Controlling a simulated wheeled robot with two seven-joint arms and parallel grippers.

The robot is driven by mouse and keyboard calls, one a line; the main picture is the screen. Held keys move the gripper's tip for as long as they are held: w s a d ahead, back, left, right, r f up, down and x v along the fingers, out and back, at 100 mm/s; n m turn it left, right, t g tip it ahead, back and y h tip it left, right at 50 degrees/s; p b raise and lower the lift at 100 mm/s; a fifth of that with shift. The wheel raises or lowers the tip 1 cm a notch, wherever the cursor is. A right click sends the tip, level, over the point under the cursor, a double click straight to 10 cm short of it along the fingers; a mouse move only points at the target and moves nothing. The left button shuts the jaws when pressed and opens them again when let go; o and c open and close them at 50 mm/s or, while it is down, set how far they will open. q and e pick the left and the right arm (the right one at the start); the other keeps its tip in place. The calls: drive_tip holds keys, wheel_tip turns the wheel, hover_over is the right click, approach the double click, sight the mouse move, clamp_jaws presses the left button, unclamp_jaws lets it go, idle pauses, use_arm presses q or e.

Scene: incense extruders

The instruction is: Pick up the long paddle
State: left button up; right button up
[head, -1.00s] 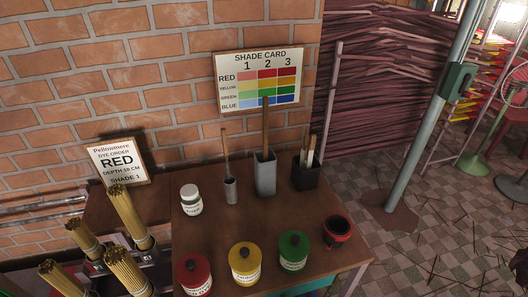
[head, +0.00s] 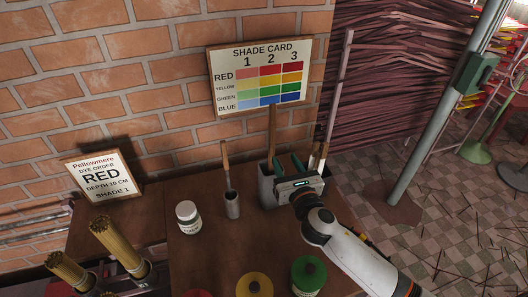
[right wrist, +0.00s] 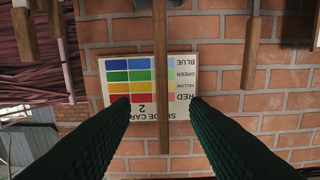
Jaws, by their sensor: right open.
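The long paddle (head: 272,132), a tall wooden stick, stands upright in a tall grey holder (head: 266,185) on the brown table. My right gripper (head: 288,164) is open, its two dark green fingers pointing toward the wall beside the paddle. In the right wrist view the paddle (right wrist: 161,70) runs between the two open fingers (right wrist: 160,101), with a gap on each side; I cannot tell whether the fingertips reach its depth. The gripper body hides part of the holder. A shorter paddle (head: 226,165) stands in a small grey cup (head: 232,204) to the left. My left gripper is out of view.
A white jar (head: 188,218) and lidded yellow (head: 254,286) and green (head: 309,272) jars stand on the table. The shade card (head: 260,75) hangs on the brick wall behind. Pale sticks (head: 318,156) stand right of the gripper. Incense bundles (head: 115,240) are at front left.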

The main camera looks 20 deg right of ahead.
sight(273, 137)
drive_tip(key=shift+n, duration=0.3)
drive_tip(key=w, duration=0.2)
drive_tip(key=w+r+p, duration=0.1)
drive_tip(key=w, duration=0.1)
drive_tip(key=shift+w+a+r, duration=0.15)
drive_tip(key=shift+w+a, duration=0.05)
drive_tip(key=shift+w, duration=0.1)
drive_tip(key=w+p, duration=0.1)
drive_tip(key=w, duration=0.2)
drive_tip(key=shift+w, duration=0.3)
drive_tip(key=shift+w+a, duration=0.1)
drive_tip(key=shift+w, duration=0.95)
drive_tip(key=shift+w+f, duration=0.25)
drive_tip(key=shift+w, duration=0.2)
drive_tip(key=c, duration=0.3)
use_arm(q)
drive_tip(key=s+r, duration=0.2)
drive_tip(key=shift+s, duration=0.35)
use_arm(e)
clamp_jaws()
